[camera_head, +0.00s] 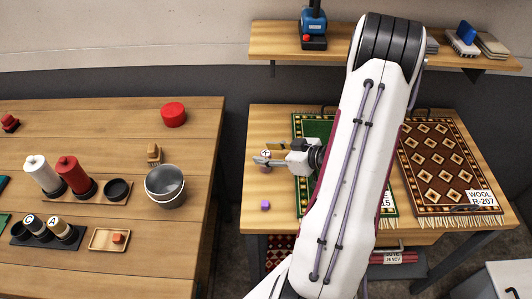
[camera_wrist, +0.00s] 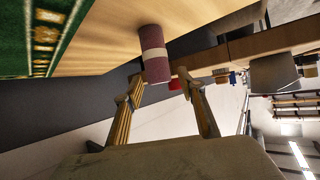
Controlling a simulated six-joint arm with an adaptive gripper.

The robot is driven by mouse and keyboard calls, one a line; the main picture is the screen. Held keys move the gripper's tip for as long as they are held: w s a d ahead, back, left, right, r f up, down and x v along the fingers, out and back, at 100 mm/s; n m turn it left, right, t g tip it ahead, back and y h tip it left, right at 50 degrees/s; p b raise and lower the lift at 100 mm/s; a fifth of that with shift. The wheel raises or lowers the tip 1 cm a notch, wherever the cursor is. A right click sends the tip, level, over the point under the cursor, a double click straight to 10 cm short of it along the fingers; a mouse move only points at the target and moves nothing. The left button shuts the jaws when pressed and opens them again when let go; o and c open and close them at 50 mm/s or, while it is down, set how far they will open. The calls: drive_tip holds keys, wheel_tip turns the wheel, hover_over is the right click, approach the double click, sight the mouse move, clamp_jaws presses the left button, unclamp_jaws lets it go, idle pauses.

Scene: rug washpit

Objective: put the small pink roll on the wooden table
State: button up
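The small pink roll (camera_wrist: 155,55) is dusky pink with a pale band around it. In the wrist view it stands on a wooden surface, just beyond and between my fingertips. Another wooden table (camera_head: 130,130) stands at the left, across a gap.
A green rug (camera_head: 305,125) and a brown patterned rug (camera_head: 445,160) cover much of the right table. The left table holds a red disc (camera_head: 173,114), a grey bucket (camera_head: 165,185) and spools, with bare wood between.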

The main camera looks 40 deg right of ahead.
drive_tip(key=v, duration=1.1)
idle(0.8)
drive_tip(key=w+d+r+g+h, duration=0.25)
drive_tip(key=w+r+h, duration=0.25)
drive_tip(key=w+r, duration=0.3)
drive_tip(key=a+r+m+g+h, duration=0.1)
drive_tip(key=a+r+m+h, duration=0.15)
drive_tip(key=a+r, duration=0.4)
drive_tip(key=s+a+r+g+y, duration=0.1)
drive_tip(key=s+a+r+y, duration=0.1)
drive_tip(key=s+a, duration=0.5)
drive_tip(key=s+a+r+g+y, duration=0.2)
drive_tip(key=s+a, duration=0.6)
drive_tip(key=a, duration=1.2)
drive_tip(key=shift+r+y, duration=0.5)
drive_tip(key=shift+y, duration=0.05)
